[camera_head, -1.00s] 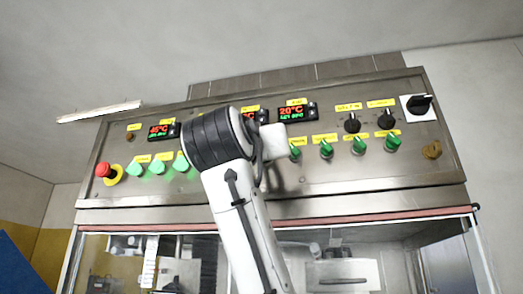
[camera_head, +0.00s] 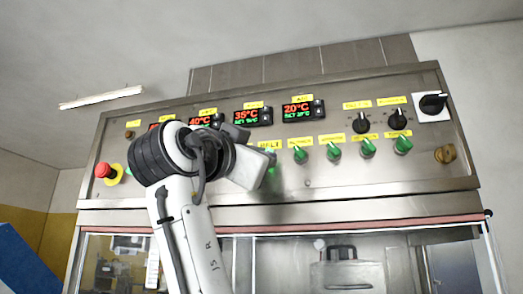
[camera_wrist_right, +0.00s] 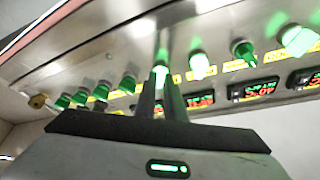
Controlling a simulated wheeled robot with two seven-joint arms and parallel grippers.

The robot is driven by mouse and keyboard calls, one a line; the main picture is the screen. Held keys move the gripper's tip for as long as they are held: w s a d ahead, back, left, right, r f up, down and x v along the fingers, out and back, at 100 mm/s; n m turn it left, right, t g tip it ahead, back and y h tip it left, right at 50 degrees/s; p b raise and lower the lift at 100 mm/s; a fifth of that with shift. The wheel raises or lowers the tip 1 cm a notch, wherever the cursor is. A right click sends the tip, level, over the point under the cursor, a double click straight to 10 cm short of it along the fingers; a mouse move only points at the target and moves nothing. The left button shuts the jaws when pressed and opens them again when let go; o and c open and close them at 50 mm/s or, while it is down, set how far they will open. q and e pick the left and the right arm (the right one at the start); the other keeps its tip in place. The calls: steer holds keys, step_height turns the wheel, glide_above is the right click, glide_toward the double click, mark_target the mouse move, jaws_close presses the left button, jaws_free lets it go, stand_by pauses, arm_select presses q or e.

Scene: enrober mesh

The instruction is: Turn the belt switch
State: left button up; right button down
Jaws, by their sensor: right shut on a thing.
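The belt switch (camera_head: 271,157) is a green knob under a yellow label reading BELT (camera_head: 270,144) on the steel control panel. My right gripper (camera_head: 263,160) is at this knob, and its pale body hides much of it in the head view. In the right wrist view, my gripper's two dark fingers (camera_wrist_right: 160,84) are close together on the green belt switch (camera_wrist_right: 160,72). The knob's exact angle is hard to tell. My left gripper is not in view.
More green knobs (camera_head: 333,151) stand in a row to the right, with black knobs (camera_head: 361,124) and a black rotary switch (camera_head: 433,104) above. A red emergency button (camera_head: 103,170) is at far left. Red-and-green displays (camera_head: 302,111) sit above the row.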

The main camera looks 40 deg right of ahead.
steer(key=shift+r, duration=0.1)
stand_by(0.3)
steer(key=c, duration=1.8)
jaws_free()
steer(key=shift+c, duration=0.2)
steer(key=b+v, duration=0.1)
steer(key=v, duration=0.9)
steer(key=shift+a, duration=0.1)
